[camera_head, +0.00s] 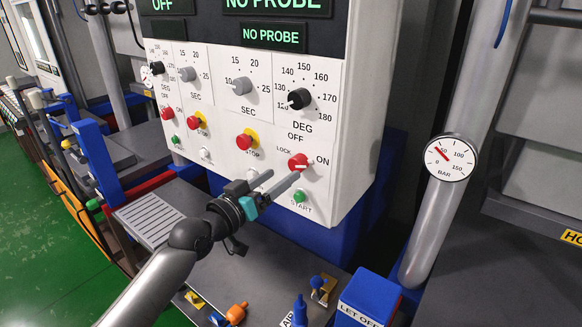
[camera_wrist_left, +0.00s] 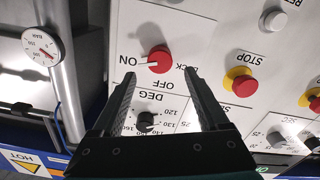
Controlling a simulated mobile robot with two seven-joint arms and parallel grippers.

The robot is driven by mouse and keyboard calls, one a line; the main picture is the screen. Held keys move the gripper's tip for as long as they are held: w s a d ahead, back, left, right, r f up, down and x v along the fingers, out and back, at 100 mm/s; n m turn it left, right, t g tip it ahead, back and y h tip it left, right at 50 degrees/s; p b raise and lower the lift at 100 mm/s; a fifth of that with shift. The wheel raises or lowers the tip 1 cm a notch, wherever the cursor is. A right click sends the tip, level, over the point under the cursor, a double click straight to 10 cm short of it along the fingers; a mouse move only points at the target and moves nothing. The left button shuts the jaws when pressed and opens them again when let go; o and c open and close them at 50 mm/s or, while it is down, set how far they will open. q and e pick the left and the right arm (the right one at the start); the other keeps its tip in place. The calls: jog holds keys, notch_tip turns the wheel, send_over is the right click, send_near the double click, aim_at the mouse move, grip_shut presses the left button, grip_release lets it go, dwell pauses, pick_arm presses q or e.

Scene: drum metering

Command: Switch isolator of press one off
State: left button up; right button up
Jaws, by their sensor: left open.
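The isolator is a red rotary knob (camera_head: 298,162) low on the white control panel (camera_head: 352,70), with OFF printed above it, LOCK at its left and ON at its right. It also shows in the left wrist view (camera_wrist_left: 158,57), where its white mark points toward ON. My left gripper (camera_head: 284,175) is open, its fingertips just short of the knob. In the left wrist view the knob appears between and just beyond the fingertips (camera_wrist_left: 163,73), with no visible contact. A similar red knob (camera_head: 167,113) sits farther left on the panel. My right gripper is not in view.
A red stop button on yellow (camera_head: 247,139) is left of the knob, and a green start button (camera_head: 299,196) is below it. A black DEG dial (camera_head: 299,98) is above. A pipe with a pressure gauge (camera_head: 450,158) stands at the right. Small coloured parts lie below.

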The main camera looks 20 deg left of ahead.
aim_at(294, 166)
pick_arm(q)
jog(key=shift+x, duration=2.65)
jog(key=shift+c, duration=0.4)
grip_shut()
